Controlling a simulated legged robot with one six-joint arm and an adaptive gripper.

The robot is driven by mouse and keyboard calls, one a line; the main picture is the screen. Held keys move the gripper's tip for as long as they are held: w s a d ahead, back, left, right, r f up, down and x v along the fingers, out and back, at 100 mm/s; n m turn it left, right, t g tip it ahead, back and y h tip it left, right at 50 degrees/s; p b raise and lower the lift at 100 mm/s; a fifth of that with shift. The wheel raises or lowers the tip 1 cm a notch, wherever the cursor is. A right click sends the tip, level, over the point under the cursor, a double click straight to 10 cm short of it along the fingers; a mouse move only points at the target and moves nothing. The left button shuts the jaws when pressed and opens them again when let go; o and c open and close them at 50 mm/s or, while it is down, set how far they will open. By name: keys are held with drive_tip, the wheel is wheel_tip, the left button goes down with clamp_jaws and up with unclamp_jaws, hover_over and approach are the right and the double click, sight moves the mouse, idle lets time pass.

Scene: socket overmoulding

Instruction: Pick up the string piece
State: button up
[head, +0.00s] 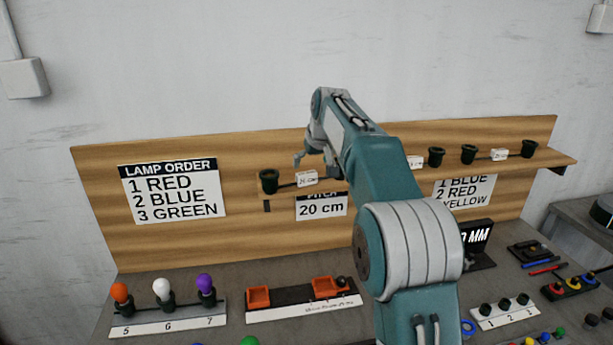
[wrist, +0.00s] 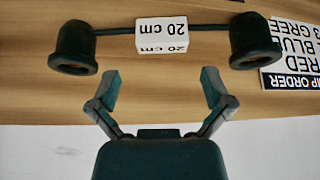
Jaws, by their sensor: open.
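A string piece, two dark sockets joined by a thin dark cord with a white "20 cm" tag (head: 306,178), rests on the wooden shelf. Its left socket (head: 268,181) shows in the head view; my arm hides its other end. In the wrist view, which looks upside down, the tag (wrist: 162,28) lies between both sockets, one at left (wrist: 75,45) and one at right (wrist: 255,38). My gripper (head: 314,162) is at the shelf near the tag. In the wrist view my gripper (wrist: 160,84) is open and empty, its fingers apart and pointing toward the tag.
More sockets (head: 436,157) and a tagged cord (head: 500,155) sit further right on the shelf. A "20 cm" pitch sign (head: 321,206) hangs below. The bench holds a lamp strip (head: 165,318) and a tray with orange holders (head: 290,295). The wooden back panel (head: 245,245) stands close behind.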

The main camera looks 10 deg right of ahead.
sight(306, 173)
drive_tip(key=shift+w+a+f, duration=0.3)
drive_tip(key=shift+a+f, duration=0.05)
drive_tip(key=shift+f, duration=0.3)
drive_tip(key=x, duration=0.4)
drive_tip(key=shift+w+d+f, duration=0.1)
drive_tip(key=shift+d, duration=0.2)
drive_tip(key=shift+a, duration=0.2)
drive_tip(key=c, duration=1)
